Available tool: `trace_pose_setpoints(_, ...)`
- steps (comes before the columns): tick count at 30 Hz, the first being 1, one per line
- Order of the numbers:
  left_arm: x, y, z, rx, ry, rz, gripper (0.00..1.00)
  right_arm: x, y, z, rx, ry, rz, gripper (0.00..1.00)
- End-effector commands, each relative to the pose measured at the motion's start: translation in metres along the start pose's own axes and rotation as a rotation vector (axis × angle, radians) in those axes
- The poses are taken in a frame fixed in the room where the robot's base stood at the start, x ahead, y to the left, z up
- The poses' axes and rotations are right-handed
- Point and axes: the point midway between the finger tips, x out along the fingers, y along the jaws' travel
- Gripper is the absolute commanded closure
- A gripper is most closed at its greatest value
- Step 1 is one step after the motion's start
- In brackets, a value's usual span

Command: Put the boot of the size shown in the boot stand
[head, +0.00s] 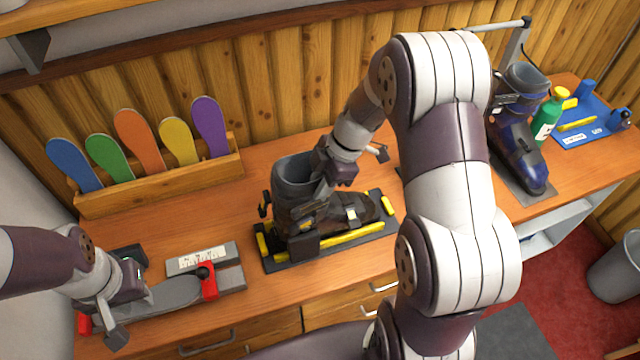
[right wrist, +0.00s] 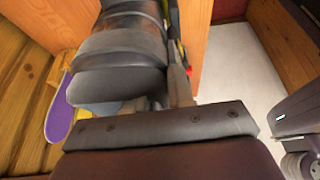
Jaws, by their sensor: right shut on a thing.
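A grey ski boot (head: 296,190) is upright over a black base with yellow bars (head: 347,238), apparently the boot stand. I cannot tell whether its sole rests fully on it. My right gripper (head: 328,172) is shut on the boot's upper cuff; the cuff (right wrist: 120,65) fills much of the right wrist view. A grey gauge with red stops (head: 228,279) and a white scale label (head: 199,259) lies at the front left; its marks are too small to read. My left gripper (head: 124,300) is open around the left end of a grey sole-shaped piece (head: 170,294) on the gauge.
A blue boot (head: 515,145) stands on a grey mat at the right, beside a green bottle (head: 547,115) and a blue tool mat (head: 595,130). A wooden rack (head: 160,187) with several coloured boards stands at the back left. My right arm hides part of the bench.

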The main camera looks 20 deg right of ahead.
Motion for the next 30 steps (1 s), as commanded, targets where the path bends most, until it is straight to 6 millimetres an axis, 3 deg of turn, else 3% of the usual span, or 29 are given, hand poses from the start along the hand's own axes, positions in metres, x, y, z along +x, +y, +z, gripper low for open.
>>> trace_pose_setpoints(9, 0.004, 0.000, 0.001, 0.000, 0.000, 0.000, 0.70, 0.002, 0.001, 0.001, -0.002, -0.001, 0.004, 1.00)
trace_pose_setpoints(10, 0.004, 0.000, 0.000, 0.000, 0.000, 0.000, 0.70, 0.001, 0.001, 0.001, -0.002, -0.001, 0.004, 0.71)
trace_pose_setpoints(12, 0.004, 0.000, 0.000, 0.000, 0.000, 0.000, 0.70, 0.001, 0.001, 0.001, -0.002, -0.001, 0.004, 0.48)
trace_pose_setpoints(23, 0.007, 0.000, 0.001, 0.000, 0.000, 0.000, 0.70, -0.003, 0.000, 0.002, -0.001, 0.000, 0.002, 0.48)
trace_pose_setpoints(29, 0.023, 0.000, 0.003, 0.000, 0.000, 0.000, 0.70, -0.049, 0.001, 0.003, -0.002, -0.003, 0.009, 0.48)
trace_pose_setpoints(30, -0.003, 0.000, 0.000, 0.000, -0.002, 0.000, 0.70, -0.074, 0.001, -0.003, 0.001, -0.001, 0.003, 0.48)
